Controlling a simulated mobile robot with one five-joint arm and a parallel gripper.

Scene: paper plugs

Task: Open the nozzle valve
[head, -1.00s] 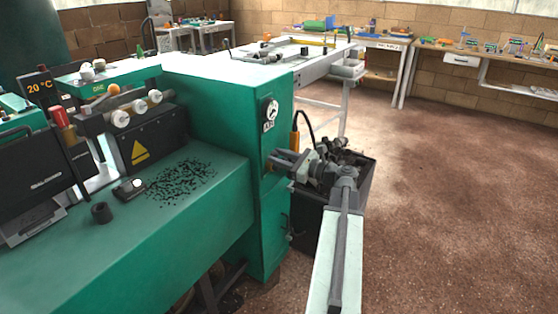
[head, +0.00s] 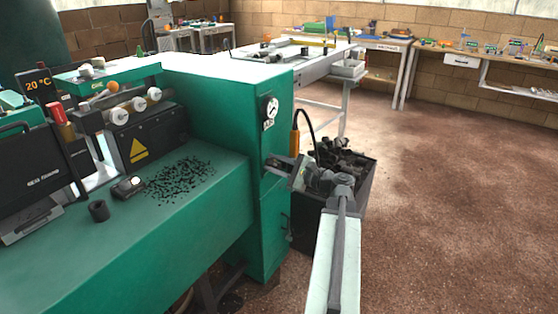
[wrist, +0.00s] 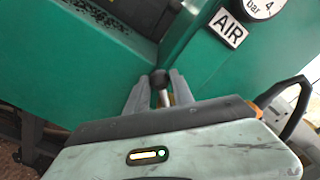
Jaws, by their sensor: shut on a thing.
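The valve handle is a dark ball knob (wrist: 158,77) on a short metal stem, seen in the wrist view against the green machine's side. My gripper (wrist: 159,88) is shut on it, with one grey finger on each side of the stem. In the head view my gripper (head: 273,164) reaches the right end face of the green machine, below the gauge. The knob cannot be made out there.
A pressure gauge (head: 271,108) sits above an AIR label (wrist: 229,28) on the green machine (head: 200,230). An orange part (head: 295,143) with a black hose hangs beside it. A dark bin (head: 358,190) of dark pieces stands behind my arm. The floor at right is clear.

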